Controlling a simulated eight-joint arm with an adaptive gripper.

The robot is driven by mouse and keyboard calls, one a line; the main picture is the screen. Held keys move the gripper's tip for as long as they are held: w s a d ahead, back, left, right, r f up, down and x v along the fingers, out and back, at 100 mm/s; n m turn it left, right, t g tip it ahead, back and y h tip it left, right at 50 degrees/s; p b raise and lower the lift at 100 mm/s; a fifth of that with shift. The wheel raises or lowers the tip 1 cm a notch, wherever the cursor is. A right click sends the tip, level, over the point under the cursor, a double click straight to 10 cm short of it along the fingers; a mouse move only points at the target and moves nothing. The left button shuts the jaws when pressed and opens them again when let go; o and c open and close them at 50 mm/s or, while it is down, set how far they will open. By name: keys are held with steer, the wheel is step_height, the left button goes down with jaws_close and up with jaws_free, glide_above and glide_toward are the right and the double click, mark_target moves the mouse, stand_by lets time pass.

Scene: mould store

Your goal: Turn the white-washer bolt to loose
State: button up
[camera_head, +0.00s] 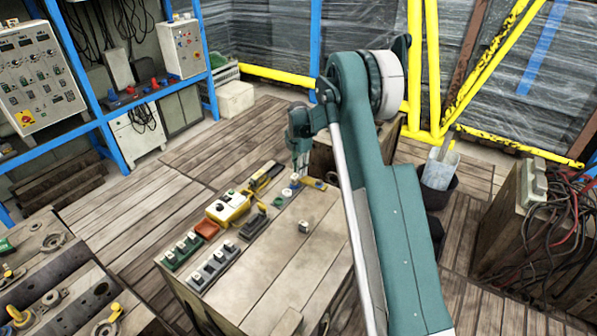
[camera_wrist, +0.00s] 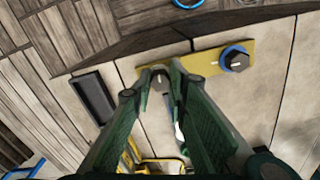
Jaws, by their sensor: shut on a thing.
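In the wrist view a brass-yellow plate (camera_wrist: 200,68) lies on the wooden bench. A dark hex bolt with a blue washer (camera_wrist: 236,61) is at its right part, clear of my fingers. At its left part a grey bolt head (camera_wrist: 161,80) sits between my green fingertips. My gripper (camera_wrist: 161,86) is shut on this bolt head. Its washer is hidden, so I cannot tell its colour. In the head view my gripper (camera_head: 299,178) points down at the bench's far end, by the plate (camera_head: 318,184).
On the bench (camera_head: 272,270) stand a yellow control box (camera_head: 228,207), a red-orange tray (camera_head: 207,229), switch blocks (camera_head: 212,265) and a small loose block (camera_head: 304,227). A black tray (camera_wrist: 94,97) lies left of the plate in the wrist view. The bench's near middle is mostly bare.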

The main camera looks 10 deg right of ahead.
steer(key=shift+s+f, duration=0.1)
steer(key=o, duration=0.9)
steer(key=shift+r, duration=6.05)
steer(key=shift+r, duration=0.1)
